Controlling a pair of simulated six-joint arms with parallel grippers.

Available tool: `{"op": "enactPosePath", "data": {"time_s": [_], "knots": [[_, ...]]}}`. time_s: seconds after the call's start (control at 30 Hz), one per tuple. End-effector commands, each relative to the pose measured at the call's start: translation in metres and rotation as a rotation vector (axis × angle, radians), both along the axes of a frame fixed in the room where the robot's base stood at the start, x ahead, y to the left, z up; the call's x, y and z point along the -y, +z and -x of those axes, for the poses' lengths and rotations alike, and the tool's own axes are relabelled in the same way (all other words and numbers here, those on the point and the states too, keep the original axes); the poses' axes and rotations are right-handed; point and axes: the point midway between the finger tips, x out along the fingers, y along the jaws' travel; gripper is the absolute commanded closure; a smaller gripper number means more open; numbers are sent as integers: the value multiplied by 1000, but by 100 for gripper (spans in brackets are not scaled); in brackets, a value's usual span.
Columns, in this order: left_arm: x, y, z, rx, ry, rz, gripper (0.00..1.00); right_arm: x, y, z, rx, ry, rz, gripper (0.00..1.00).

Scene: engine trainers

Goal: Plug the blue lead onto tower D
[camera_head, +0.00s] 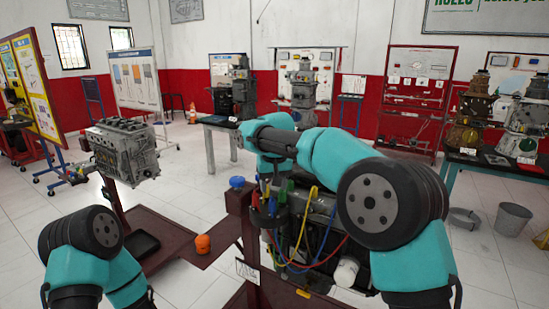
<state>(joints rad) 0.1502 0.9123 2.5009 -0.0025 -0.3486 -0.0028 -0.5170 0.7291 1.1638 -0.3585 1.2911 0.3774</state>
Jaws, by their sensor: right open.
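Several coloured leads hang in loops at the front of the engine trainer (320,212). The blue lead (326,236) curves down its front, among a yellow lead (303,222), a red lead and a green one. The lead ends and the towers are small and crowded at the dark part near my right gripper (268,203). I cannot tell which one is tower D. My right arm crosses above the engine and hides much of it. My right gripper points down by the leads and is open; no lead is clearly between its fingers. My left gripper is out of the picture.
A dark red stand post (240,212) with a blue knob (237,182) is just left of the leads. An orange object (203,244) sits on the red base. Another engine (124,150) stands at left. A grey bucket (513,218) is on the floor at right.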

Motion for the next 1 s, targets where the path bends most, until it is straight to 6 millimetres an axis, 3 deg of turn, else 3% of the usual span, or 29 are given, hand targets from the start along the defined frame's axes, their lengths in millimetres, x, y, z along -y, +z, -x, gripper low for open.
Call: {"op": "enactPosePath", "data": {"time_s": [0.3,0.5,1.0], "knots": [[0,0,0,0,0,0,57,2,62,9,3,0,-1,47],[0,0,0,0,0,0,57,3,89,13,1,0,0,47],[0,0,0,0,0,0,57,5,97,13,1,1,3,47]]}}
